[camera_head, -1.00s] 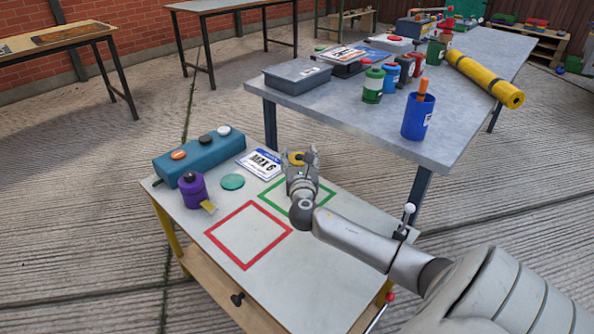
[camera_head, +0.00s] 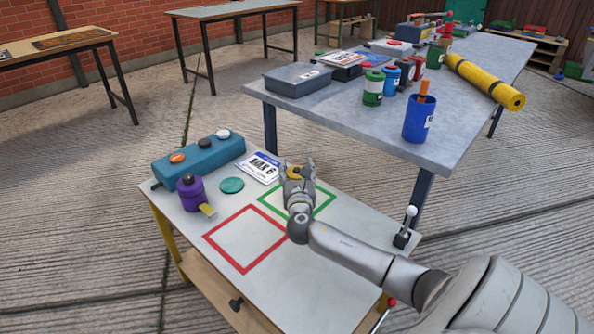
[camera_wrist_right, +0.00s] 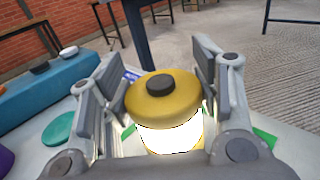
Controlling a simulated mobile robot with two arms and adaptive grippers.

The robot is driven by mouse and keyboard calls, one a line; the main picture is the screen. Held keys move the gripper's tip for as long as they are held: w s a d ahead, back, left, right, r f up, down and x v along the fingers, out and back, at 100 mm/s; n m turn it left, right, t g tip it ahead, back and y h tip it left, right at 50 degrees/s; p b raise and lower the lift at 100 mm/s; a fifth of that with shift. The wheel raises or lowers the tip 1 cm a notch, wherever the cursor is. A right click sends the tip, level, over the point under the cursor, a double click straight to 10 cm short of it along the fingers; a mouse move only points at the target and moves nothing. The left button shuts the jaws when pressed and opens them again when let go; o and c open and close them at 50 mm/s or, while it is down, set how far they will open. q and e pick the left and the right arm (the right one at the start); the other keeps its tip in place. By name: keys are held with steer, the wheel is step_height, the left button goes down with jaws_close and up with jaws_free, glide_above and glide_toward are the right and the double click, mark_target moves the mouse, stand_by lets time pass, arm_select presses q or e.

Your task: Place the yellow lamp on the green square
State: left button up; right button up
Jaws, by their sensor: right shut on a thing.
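The yellow lamp (camera_head: 293,172) has a yellow cap with a dark knob and a bright white glowing body, clear in the right wrist view (camera_wrist_right: 160,102). My right gripper (camera_head: 298,168) is shut on it, with one finger on each side, and the lamp stands upright. The green square (camera_head: 325,207) is a green outline on the small work table; the gripper and lamp are over its far part and hide some of it. Whether the lamp's base touches the table is hidden. My left gripper is not in view.
On the small table (camera_head: 290,270) are a red square outline (camera_head: 222,253), a purple canister (camera_head: 190,193), a teal disc (camera_head: 231,185), a teal button box (camera_head: 200,160) and a MAX 6 card (camera_head: 262,168). A larger grey table (camera_head: 340,120) with containers stands behind.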

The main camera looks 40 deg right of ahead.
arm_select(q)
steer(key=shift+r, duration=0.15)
arm_select(e)
steer(key=o, duration=1.7)
steer(key=shift+c, duration=0.2)
steer(key=shift+r, duration=0.1)
steer(key=shift+s+a, duration=0.2)
steer(key=shift+s, duration=0.05)
arm_select(q)
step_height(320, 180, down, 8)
steer(key=p, duration=0.2)
arm_select(e)
steer(key=v, duration=1.1)
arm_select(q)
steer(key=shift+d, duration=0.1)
arm_select(e)
steer(key=shift+s+a, duration=0.1)
steer(key=shift+s, duration=0.05)
